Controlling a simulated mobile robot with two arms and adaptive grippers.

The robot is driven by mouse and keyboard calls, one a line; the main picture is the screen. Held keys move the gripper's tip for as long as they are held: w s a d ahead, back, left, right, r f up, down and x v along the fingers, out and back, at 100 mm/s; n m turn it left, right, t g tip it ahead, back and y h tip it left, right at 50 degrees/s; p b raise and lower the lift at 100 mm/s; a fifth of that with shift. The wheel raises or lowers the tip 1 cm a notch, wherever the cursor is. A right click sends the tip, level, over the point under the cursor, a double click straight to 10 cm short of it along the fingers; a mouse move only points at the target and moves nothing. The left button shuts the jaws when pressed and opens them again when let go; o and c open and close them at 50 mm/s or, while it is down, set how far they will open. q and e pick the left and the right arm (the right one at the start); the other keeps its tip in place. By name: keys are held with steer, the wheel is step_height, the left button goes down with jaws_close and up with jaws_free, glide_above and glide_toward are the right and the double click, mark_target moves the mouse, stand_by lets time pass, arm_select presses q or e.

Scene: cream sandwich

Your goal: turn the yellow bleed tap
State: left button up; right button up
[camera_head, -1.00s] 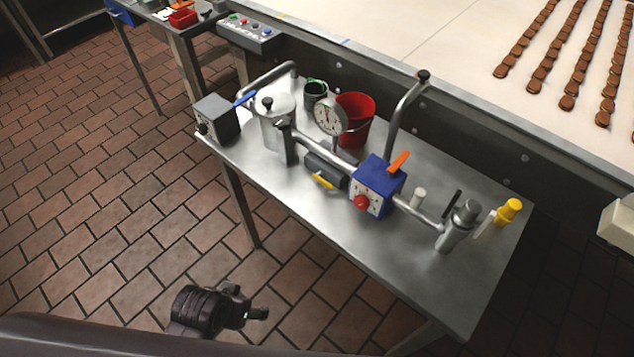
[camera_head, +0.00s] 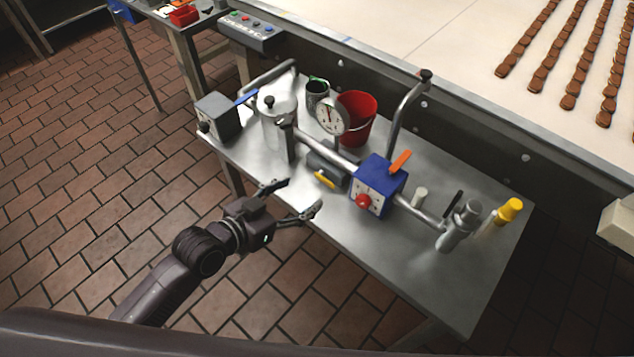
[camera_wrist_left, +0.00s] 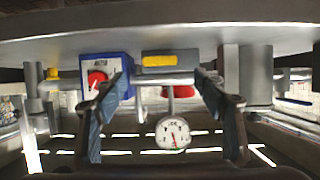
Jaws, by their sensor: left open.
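The yellow bleed tap (camera_head: 325,180) is a short yellow handle on the front of a small grey block (camera_head: 327,163) under the steel pipe, left of the blue box. In the left wrist view, which looks upside down, the tap (camera_wrist_left: 158,60) shows between the fingers. My left gripper (camera_head: 302,197) is open and empty at the table's front edge, in front of the tap and apart from it. It also shows in the left wrist view (camera_wrist_left: 164,76), with a finger on each side. My right gripper is not in view.
A blue box (camera_head: 377,187) with a red knob and orange lever is right of the tap. A gauge (camera_head: 331,115), red bucket (camera_head: 357,118) and steel pot (camera_head: 273,125) stand behind or left. A yellow-topped item (camera_head: 511,209) is far right. The table's front strip is clear.

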mark_target(323, 180)
arm_select(q)
steer(key=x, duration=0.7)
steer(key=shift+r, duration=0.15)
steer(key=shift+w+d, duration=0.2)
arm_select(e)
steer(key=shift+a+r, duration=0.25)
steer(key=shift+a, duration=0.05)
arm_select(q)
steer(key=shift+c, duration=0.3)
steer(key=c, duration=1.1)
